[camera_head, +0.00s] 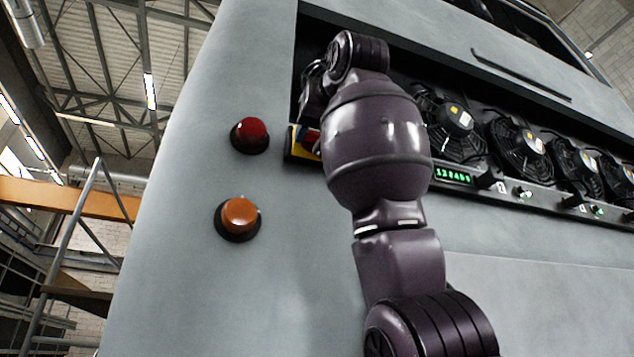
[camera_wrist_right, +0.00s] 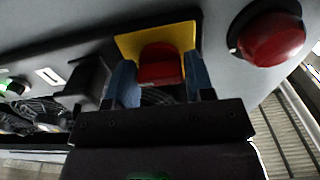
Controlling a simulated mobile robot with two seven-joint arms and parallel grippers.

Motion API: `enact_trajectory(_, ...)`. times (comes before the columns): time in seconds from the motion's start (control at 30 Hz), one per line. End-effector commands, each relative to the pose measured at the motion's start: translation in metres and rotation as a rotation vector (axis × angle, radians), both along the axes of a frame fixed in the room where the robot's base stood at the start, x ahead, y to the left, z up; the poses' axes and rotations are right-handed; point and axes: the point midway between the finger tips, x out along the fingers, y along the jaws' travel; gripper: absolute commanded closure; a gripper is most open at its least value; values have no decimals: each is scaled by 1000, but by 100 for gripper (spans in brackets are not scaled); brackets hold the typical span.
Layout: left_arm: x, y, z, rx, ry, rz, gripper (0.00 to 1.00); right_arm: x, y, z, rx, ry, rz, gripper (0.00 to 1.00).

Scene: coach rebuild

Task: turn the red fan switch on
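The red fan switch (camera_wrist_right: 161,66) sits on a yellow plate (camera_wrist_right: 188,36) in the right wrist view. In the head view only a sliver of the red switch (camera_head: 312,142) and the left part of the yellow plate (camera_head: 298,146) show beside my right arm. My right gripper (camera_wrist_right: 160,80) has its two blue fingers apart, one on each side of the switch. I cannot tell whether either finger touches it. My right arm hides most of the gripper in the head view. My left gripper is in neither view.
A round red button (camera_head: 250,135) and an orange button (camera_head: 239,216) stick out of the grey panel left of the switch. Several black fans (camera_head: 455,128) line the recess to the right, above a ledge with a green display (camera_head: 453,176) and small switches.

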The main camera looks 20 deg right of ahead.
Motion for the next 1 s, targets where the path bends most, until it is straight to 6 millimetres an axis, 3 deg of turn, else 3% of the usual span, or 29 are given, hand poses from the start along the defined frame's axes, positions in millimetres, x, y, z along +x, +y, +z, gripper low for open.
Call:
enact_trajectory(0.03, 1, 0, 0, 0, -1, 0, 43, 0, 0, 0, 0, 0, 0, 43)
enact_trajectory(0.13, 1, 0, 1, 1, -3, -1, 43, 0, 0, 0, -1, -1, 0, 30)
enact_trajectory(0.47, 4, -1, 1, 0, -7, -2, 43, -4, 0, 0, -1, -3, 0, 30)
enact_trajectory(0.67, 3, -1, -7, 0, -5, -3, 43, -28, -1, -1, -1, -6, 0, 30)
enact_trajectory(1.0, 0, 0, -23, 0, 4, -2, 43, -87, -3, -1, -1, -3, 0, 30)
